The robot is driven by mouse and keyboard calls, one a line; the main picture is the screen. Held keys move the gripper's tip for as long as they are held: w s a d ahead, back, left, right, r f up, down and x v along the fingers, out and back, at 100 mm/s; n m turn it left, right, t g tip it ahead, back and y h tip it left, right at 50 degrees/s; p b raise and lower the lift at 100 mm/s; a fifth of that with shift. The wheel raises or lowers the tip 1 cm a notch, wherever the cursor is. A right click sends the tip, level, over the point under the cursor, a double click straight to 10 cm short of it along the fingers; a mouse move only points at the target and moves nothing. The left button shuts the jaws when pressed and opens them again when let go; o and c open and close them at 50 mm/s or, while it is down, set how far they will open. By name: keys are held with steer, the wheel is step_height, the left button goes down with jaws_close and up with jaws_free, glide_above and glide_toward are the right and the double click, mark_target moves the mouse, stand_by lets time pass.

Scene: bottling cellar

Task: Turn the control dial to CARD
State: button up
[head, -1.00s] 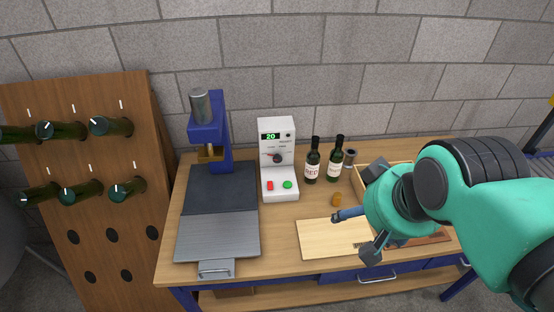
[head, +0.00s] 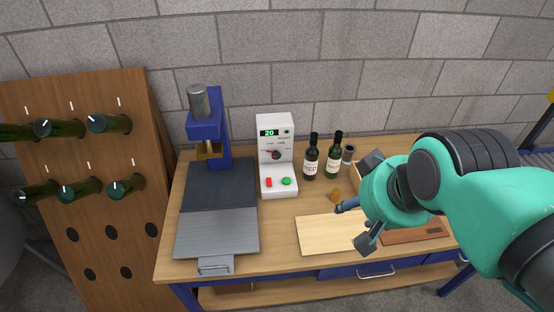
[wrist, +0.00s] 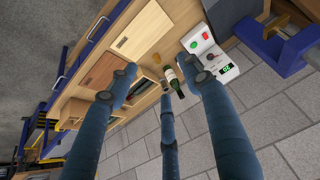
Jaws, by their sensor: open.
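The control dial (head: 276,155) is a small dark knob on the front of a white control box (head: 263,183), below a green display reading 20. A small red mark shows at the dial's left; its labels are too small to read. The box also shows at upper right in the wrist view (wrist: 200,33), with its red and green buttons and lit display. My gripper (head: 354,207) is open and empty, well to the right of the dial, above the bench near a pale board. In the wrist view its blue fingers (wrist: 164,80) are spread apart, touching nothing.
Two dark bottles (head: 311,163) (head: 333,158) stand just right of the box, between it and my gripper. A small amber object (head: 335,196) lies near the pale board (head: 315,235). A blue press (head: 209,133) stands left of the box. A bottle rack (head: 95,215) is at far left.

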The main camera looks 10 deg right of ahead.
steer(key=w+a+f+t, duration=0.2)
steer(key=w+a+f, duration=0.15)
steer(key=w, duration=0.75)
steer(key=w+a+f+t, duration=0.2)
steer(key=w+f, duration=0.3)
steer(key=w, duration=0.7)
steer(key=w+a+f+t, duration=0.2)
steer(key=w+a+f, duration=0.15)
steer(key=w, duration=0.75)
steer(key=w+a+f+t, duration=0.25)
steer(key=w+f, duration=0.25)
steer(key=f, duration=0.6)
steer(key=t+p, duration=0.1)
steer(key=t, duration=0.3)
glide_toward(277, 157)
steer(key=s, duration=0.6)
steer(key=shift+w+a+r, duration=0.15)
steer(key=shift+w+r, duration=0.05)
steer(key=shift+w, duration=0.15)
steer(key=w+b, duration=0.2)
steer(key=w, duration=1.1)
steer(key=shift+w, duration=0.25)
steer(key=c, duration=1.1)
